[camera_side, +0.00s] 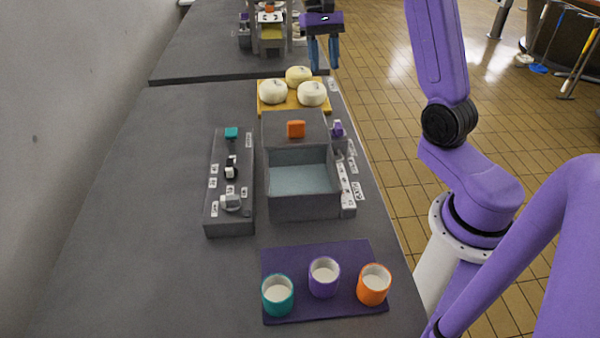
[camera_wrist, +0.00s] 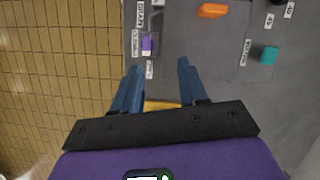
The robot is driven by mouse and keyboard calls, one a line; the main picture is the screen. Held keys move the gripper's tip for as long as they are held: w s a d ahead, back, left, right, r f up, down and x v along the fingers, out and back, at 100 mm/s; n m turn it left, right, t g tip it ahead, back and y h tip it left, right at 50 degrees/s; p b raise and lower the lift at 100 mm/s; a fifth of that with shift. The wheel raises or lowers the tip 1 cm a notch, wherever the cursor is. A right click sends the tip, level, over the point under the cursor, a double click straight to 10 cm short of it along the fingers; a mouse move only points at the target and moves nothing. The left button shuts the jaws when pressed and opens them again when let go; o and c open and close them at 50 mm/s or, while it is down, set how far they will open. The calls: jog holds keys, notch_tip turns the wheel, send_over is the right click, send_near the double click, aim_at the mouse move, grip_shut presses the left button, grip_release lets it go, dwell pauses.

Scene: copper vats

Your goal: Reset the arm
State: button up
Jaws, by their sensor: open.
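My gripper (camera_side: 322,54) hangs at the back of the counter, above and beyond the yellow board with the pale round items. Its two blue fingers point down, stand apart and hold nothing. In the wrist view my gripper (camera_wrist: 158,80) also shows its fingers spread, with bare grey surface between their tips. My purple arm is at the right in the side view.
A yellow board (camera_side: 266,105) bears white round items (camera_side: 273,91). Nearer stand a grey basin (camera_side: 302,208) with an orange knob (camera_side: 296,129), a control box (camera_side: 229,226) and a purple mat (camera_side: 310,314) with teal (camera_side: 277,297), purple (camera_side: 324,279) and orange (camera_side: 373,286) cups.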

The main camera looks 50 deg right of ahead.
jog(key=s+a+f+n+t+h, duration=0.1)
jog(key=s+a+n, duration=0.45)
jog(key=a, duration=0.25)
jog(key=s+a+n+t+h, duration=0.1)
jog(key=s+a+n, duration=0.3)
jog(key=s+a, duration=0.3)
jog(key=s+a+f+n, duration=0.1)
jog(key=s+n, duration=0.3)
jog(key=s, duration=0.4)
jog(key=s+a+f+n+t, duration=0.1)
jog(key=s+a+f+n, duration=0.1)
jog(key=s+n, duration=0.3)
jog(key=s, duration=0.3)
jog(key=shift+a+f+t, duration=0.3)
jog(key=shift+f, duration=0.1)
